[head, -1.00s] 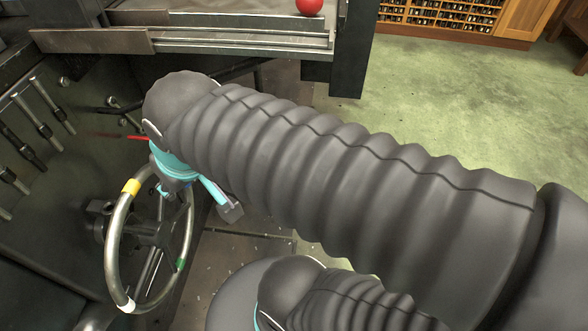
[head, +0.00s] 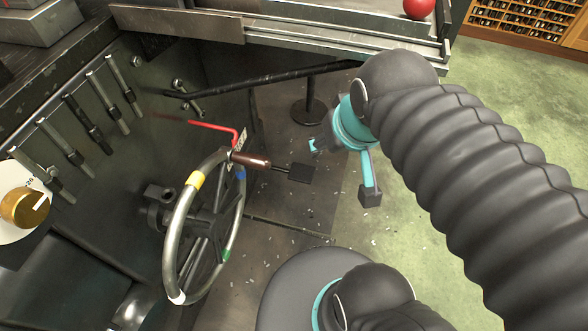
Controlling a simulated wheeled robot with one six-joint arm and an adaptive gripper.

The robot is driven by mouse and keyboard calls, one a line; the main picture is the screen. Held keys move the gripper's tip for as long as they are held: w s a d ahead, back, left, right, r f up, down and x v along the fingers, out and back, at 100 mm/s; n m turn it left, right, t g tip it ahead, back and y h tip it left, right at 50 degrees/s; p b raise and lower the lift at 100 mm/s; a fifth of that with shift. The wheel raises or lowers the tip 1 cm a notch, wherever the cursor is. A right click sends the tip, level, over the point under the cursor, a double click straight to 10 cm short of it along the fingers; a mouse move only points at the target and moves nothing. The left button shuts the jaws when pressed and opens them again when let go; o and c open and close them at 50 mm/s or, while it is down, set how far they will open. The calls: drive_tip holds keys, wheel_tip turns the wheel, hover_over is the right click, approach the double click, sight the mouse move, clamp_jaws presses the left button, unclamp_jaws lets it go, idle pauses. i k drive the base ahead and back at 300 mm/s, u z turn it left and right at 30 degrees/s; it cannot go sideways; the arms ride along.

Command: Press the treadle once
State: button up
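A dark, flat, square pad (head: 301,173) on a thin rod shows low beside the handwheel, above the floor; it looks like the treadle. I cannot tell whether it is up or pressed down. My gripper (head: 342,172) hangs to the right of the pad, at the end of the dark ribbed arm. Its teal fingers are spread apart, with one dark fingertip pad showing, and nothing is between them. It appears apart from the treadle.
The handwheel (head: 208,228) with coloured bands and a brown handle (head: 250,160) stands left of the pad. A red lever (head: 218,127) and a dark slanted bar (head: 262,79) are behind. A red ball (head: 418,8) rests on the machine top. Green floor (head: 440,260) is open at right.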

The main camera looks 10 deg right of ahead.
sight(300, 172)
drive_tip(key=u, duration=1.95)
drive_tip(key=k, duration=1.2)
drive_tip(key=z, duration=2.15)
drive_tip(key=i, duration=0.5)
drive_tip(key=z, duration=0.05)
